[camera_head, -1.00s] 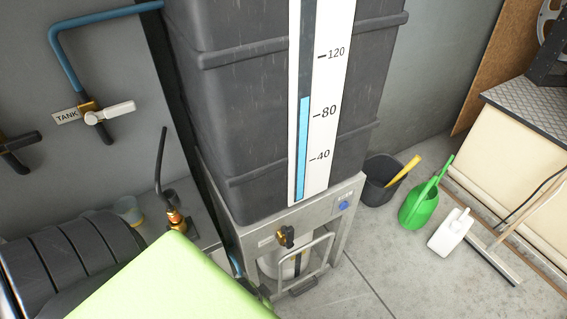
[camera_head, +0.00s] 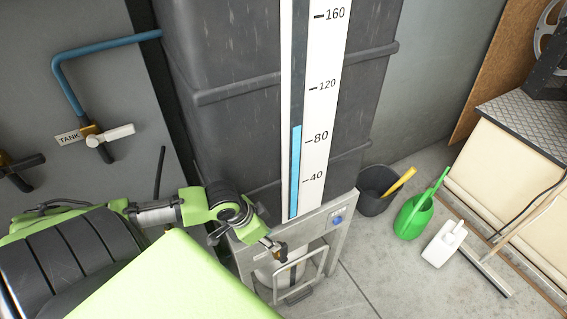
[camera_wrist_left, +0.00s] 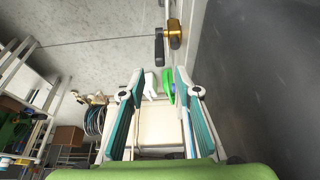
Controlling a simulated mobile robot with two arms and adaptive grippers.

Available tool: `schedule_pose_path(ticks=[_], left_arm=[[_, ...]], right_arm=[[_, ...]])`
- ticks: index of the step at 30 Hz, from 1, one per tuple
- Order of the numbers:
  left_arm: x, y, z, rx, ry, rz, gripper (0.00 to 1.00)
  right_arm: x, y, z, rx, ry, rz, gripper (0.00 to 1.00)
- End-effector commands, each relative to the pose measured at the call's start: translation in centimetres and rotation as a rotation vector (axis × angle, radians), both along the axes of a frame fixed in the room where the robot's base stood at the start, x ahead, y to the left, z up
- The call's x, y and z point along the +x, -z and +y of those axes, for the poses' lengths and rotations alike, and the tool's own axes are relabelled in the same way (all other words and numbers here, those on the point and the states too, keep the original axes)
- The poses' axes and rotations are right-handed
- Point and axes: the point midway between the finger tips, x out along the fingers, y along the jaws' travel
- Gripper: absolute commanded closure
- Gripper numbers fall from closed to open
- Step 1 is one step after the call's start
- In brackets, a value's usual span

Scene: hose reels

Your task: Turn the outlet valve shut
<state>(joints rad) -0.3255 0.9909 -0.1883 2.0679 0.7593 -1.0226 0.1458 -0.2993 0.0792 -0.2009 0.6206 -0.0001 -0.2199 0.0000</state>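The outlet valve (camera_head: 281,254) is a small brass valve at the front of the stand under the dark tank (camera_head: 228,120). In the left wrist view the brass valve body (camera_wrist_left: 175,34) and its black handle (camera_wrist_left: 159,44) show at the top, beyond the fingers. My left gripper (camera_head: 267,242) is just left of the valve in the head view and partly covers it. In the left wrist view the left gripper (camera_wrist_left: 160,93) has its teal-padded fingers spread, with nothing held between them. Whether a finger touches the valve cannot be told. My right gripper is not in view.
A white gauge strip (camera_head: 316,130) on the tank shows blue a little above 80. A metal guard frame (camera_head: 303,275) and a bucket are below the valve.

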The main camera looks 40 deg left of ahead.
Motion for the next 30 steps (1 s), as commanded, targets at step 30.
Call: schedule_pose_path(ticks=[30], left_arm=[[4.2,11.1,-1.8,0.001,0.001,-0.001,0.69]], right_arm=[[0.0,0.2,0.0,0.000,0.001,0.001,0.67]])
